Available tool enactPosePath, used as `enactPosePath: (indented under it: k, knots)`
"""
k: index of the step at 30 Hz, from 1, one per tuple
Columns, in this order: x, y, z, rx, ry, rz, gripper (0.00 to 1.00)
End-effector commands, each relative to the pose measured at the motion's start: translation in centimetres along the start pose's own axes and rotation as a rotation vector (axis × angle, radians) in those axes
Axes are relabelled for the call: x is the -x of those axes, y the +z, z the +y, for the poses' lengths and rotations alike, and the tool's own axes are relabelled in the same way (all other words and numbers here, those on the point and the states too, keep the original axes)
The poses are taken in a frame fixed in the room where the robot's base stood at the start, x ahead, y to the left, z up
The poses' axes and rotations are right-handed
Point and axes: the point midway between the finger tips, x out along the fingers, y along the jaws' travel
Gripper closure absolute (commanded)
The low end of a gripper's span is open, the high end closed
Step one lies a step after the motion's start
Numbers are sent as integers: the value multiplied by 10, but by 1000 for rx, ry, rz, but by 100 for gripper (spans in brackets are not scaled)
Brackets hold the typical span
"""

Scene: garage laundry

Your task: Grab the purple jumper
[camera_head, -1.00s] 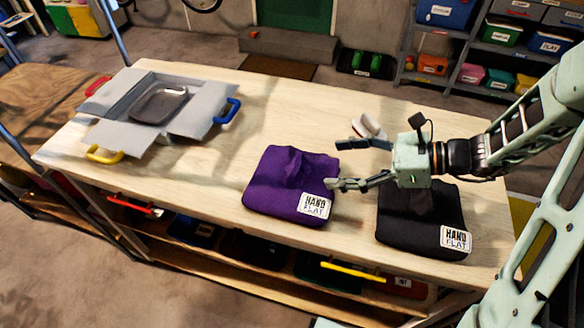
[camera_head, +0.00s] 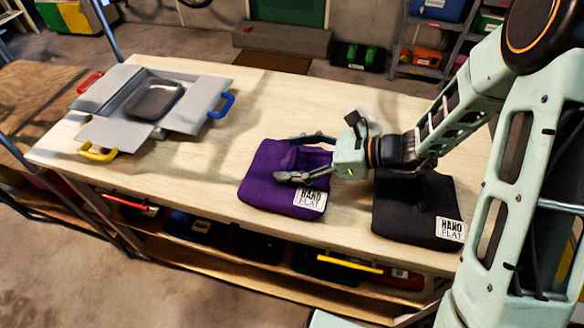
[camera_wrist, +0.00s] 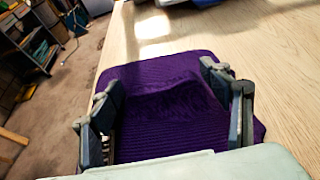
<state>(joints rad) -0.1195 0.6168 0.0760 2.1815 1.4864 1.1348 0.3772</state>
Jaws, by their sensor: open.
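The purple jumper (camera_head: 262,190) lies folded on the wooden table, with a raised fold in its middle and a white label at its front right corner. In the wrist view the jumper (camera_wrist: 160,105) fills the space between and beyond my fingers. My gripper (camera_head: 283,158) is open, with one finger on each side of the raised fold. In the wrist view the gripper (camera_wrist: 163,100) has its fingers wide apart and nothing is clamped between them. I cannot tell whether the fingertips touch the cloth.
A black folded garment (camera_head: 410,215) with a similar label lies right of the jumper, under my arm. The wooden table (camera_head: 195,175) is bare between box and jumper.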

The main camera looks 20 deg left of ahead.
Motion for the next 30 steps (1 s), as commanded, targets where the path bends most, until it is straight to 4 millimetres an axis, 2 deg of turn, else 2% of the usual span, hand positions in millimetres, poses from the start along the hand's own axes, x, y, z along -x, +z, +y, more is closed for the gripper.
enactPosePath:
  k: [4,20,30]
  knots:
    - [0,0,0,0,0,0,29]
    - [0,0,0,0,1,1,87]
    - [1,3,0,2,1,-1,88]
